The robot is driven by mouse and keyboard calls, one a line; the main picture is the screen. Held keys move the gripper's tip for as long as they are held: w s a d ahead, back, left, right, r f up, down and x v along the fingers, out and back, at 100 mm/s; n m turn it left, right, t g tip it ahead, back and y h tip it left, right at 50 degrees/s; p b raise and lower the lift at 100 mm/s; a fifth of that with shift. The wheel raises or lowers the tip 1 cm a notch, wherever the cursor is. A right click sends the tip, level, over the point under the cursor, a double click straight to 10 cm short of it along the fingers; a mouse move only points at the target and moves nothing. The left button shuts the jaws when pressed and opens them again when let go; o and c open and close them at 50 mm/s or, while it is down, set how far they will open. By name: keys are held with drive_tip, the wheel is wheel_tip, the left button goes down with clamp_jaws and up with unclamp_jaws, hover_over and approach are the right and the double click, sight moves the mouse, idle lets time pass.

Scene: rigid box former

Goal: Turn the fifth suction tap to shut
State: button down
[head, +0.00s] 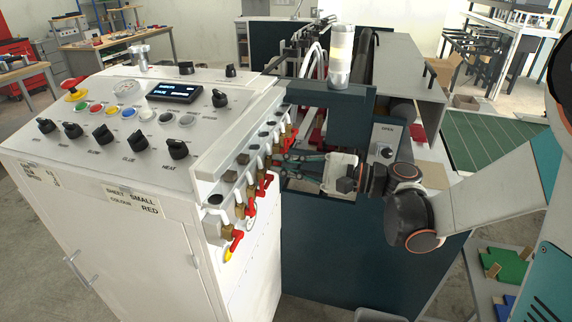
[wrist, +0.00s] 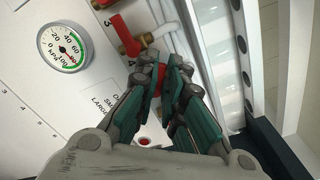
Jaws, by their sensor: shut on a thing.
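A row of suction taps with red handles runs down the side of the white cabinet. In the head view, the nearest tap (head: 235,241) is at the front lower end and the farther ones recede toward the back. My gripper (head: 281,163) reaches in from the right to the far part of the row. In the wrist view, my gripper (wrist: 161,68) is shut around a red tap handle (wrist: 159,80), mostly hidden between the fingers. Another red tap handle (wrist: 123,33) stands just above left, between the printed 3 and 4. The held tap's own number is hidden.
A pressure gauge (wrist: 62,47) sits on the panel left of the fingers. White hoses and a pale upright frame (wrist: 215,60) stand close on the right. The control panel (head: 130,120) with black knobs tops the cabinet. A dark machine body (head: 335,240) lies below my arm.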

drive_tip(key=c, duration=1.7)
unclamp_jaws()
drive_tip(key=shift+d, duration=0.1)
drive_tip(key=v, duration=0.8)
